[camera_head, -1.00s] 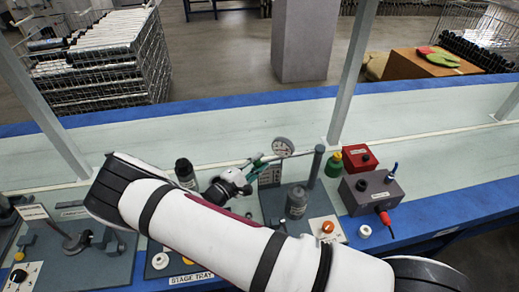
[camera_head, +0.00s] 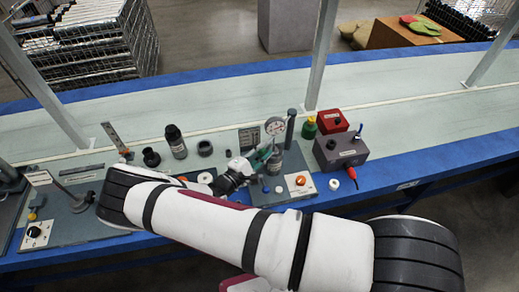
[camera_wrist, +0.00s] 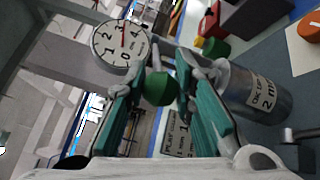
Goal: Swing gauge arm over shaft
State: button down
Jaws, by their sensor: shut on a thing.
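The white gauge dial (camera_head: 274,126) stands beside the dark upright post (camera_head: 291,127) on the grey base plate. In the wrist view the dial (camera_wrist: 121,42) shows a red needle. My gripper (camera_head: 264,154) has its green fingers just below the dial. In the wrist view my gripper (camera_wrist: 161,88) is shut on a green knob (camera_wrist: 158,89) near the dial. The grey cylinder (camera_head: 276,162), seemingly the shaft, stands close to the fingers. In the wrist view the labelled cylinder (camera_wrist: 255,92) is right of the right finger. The gauge arm itself is mostly hidden.
A grey box (camera_head: 341,151), a red box (camera_head: 332,121) and a green bottle (camera_head: 309,128) stand to the right. An orange button (camera_head: 300,181) is on the base plate. A black bottle (camera_head: 175,141) stands left. The far belt is clear.

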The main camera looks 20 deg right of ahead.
jog(key=shift+s+d+f, duration=0.1)
jog(key=shift+s+d, duration=0.15)
jog(key=shift+d, duration=0.15)
jog(key=c, duration=1.3)
grip_release()
jog(key=shift+d, duration=0.1)
jog(key=shift+s+a, duration=0.1)
jog(key=shift+a, duration=0.5)
jog(key=v, duration=1.1)
